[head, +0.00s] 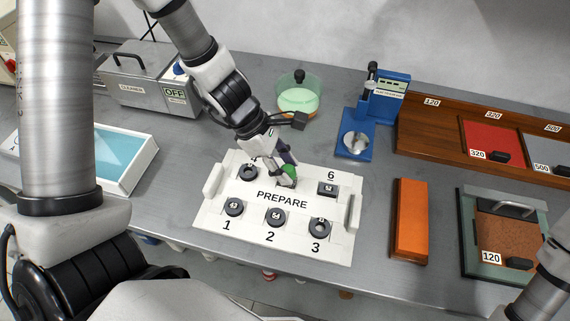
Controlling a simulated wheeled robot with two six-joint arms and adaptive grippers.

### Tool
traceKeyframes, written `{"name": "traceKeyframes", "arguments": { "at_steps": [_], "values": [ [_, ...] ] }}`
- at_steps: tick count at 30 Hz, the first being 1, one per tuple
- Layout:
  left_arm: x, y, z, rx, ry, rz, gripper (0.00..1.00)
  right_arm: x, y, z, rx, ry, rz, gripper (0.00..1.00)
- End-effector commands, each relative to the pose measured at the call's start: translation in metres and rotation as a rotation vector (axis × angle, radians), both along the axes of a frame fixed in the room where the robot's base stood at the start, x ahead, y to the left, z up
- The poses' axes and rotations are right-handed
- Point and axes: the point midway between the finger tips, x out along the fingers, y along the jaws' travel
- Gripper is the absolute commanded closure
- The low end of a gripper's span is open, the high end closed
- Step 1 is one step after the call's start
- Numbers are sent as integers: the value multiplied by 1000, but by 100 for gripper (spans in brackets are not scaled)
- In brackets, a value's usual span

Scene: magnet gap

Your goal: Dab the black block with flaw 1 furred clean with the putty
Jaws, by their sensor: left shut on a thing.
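A white tray marked PREPARE (216,222) holds several small dark blocks in its numbered places: one at 1 (234,208), one at 2 (275,217), one at 3 (319,227), one at 6 (327,189) and one at the back left (249,173). Which one is furred is too small to tell. My left gripper (286,172) reaches down over the tray's back middle. It is shut on a green lump (289,170), apparently the putty. The gripper and lump mostly hide the place beneath, and I cannot tell whether they touch a block. My right gripper is out of view.
Behind the tray stand a grey cleaner box (150,85), a green-filled glass dish (298,98) and a blue instrument (354,140). An orange bar (410,220) lies right of the tray. A blue-topped white tray (150,160) is left. Bare grey bench surrounds the tray.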

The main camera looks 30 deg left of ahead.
Motion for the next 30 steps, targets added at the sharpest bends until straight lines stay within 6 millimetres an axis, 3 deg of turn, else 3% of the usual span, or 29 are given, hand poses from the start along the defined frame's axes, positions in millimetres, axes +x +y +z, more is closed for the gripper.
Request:
{"name": "traceKeyframes", "arguments": {
  "at_steps": [30],
  "values": [
    [0, 0, -10, 0, 0, 0, 90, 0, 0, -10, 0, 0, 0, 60]
  ]
}}
